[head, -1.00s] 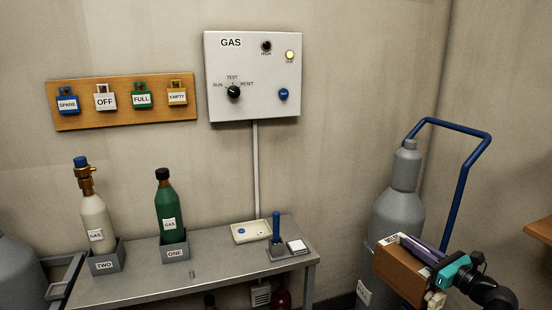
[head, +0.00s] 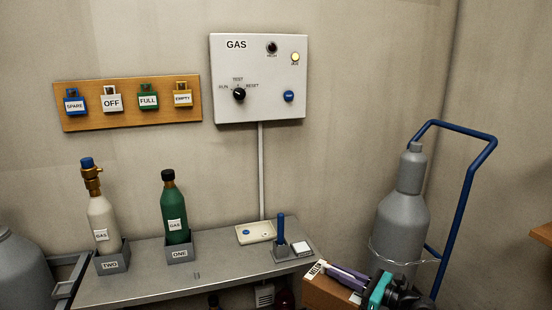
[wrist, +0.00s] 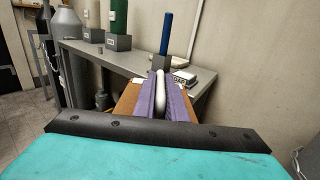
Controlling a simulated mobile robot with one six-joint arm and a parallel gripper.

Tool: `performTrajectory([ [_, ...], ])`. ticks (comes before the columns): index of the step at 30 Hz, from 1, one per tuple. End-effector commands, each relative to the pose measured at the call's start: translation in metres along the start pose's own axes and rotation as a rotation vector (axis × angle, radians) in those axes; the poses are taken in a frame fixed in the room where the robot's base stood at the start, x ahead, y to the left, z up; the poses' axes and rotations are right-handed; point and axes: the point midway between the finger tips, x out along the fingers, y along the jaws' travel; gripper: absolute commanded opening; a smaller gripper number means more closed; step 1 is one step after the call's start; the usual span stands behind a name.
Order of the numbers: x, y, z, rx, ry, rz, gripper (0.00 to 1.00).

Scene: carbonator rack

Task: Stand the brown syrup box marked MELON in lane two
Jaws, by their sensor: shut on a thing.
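A brown box (head: 327,292) is in my gripper (head: 346,276), low at the right of centre in the head view, with its lower part cut off by the frame edge. A white label shows on its top, too small to read surely. In the wrist view, the purple fingers (wrist: 166,97) are closed over the box's top, with a pale strip between them, and the brown box (wrist: 127,101) shows on both sides. The box is held in front of the bench's right end. No lane marked for boxes is in view.
A grey bench (head: 150,276) holds bottles in holders marked TWO (head: 112,263) and ONE (head: 180,253), plus a blue upright peg (head: 281,229). A grey cylinder (head: 401,225) on a blue trolley (head: 462,210) stands close behind my gripper at the right.

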Motion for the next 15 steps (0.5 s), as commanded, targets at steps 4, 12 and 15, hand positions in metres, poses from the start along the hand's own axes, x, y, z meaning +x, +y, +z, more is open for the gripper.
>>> performTrajectory([
  [4, 0.011, 0.013, -0.003, 0.001, -0.007, 0.031, 0.0],
  [12, 0.015, 0.018, -0.006, 0.0, -0.007, 0.044, 0.0],
  [15, 0.015, 0.018, -0.005, 0.0, -0.007, 0.044, 0.0],
])
